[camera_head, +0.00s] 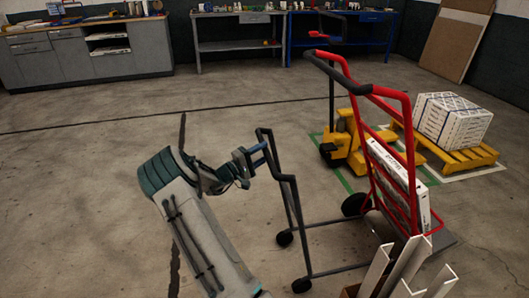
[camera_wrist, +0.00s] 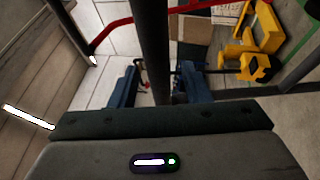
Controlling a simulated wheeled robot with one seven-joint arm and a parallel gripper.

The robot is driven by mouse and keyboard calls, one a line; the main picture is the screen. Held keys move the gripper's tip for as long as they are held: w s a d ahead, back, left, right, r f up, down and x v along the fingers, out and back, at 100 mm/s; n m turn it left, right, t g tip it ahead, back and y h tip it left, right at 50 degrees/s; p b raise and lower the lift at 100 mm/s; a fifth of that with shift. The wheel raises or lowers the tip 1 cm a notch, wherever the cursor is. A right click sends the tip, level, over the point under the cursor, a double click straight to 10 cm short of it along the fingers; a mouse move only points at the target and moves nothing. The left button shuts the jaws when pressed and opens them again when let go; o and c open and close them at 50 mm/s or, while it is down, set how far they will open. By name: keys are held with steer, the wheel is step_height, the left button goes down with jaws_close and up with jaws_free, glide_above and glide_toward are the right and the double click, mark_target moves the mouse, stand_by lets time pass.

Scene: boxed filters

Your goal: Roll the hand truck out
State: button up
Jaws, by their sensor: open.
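The red hand truck (camera_head: 408,120) stands upright at right of centre in the head view, with black grips at its top. A white printed box (camera_head: 396,178) stands against its frame. A dark grey frame (camera_head: 291,196) with small wheels stands at its left; it seems joined low down to the hand truck. My gripper (camera_head: 258,152) is at the top bar of this grey frame. In the wrist view, my gripper (camera_wrist: 157,88) has its two blue fingers apart, with a dark bar (camera_wrist: 154,45) passing between them. Whether the fingers touch the bar is unclear.
A yellow pallet jack (camera_head: 345,143) and a yellow pallet (camera_head: 478,158) with white boxes (camera_head: 452,120) stand behind the hand truck. White upright channels (camera_head: 408,268) are close at the bottom right. Workbenches (camera_head: 240,42) line the back wall. The floor at left and centre is clear.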

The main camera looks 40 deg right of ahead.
steer(key=a+f, duration=0.2)
steer(key=a, duration=1)
steer(key=shift+w+f, duration=0.15)
steer(key=shift+w, duration=0.3)
steer(key=shift+a, duration=0.1)
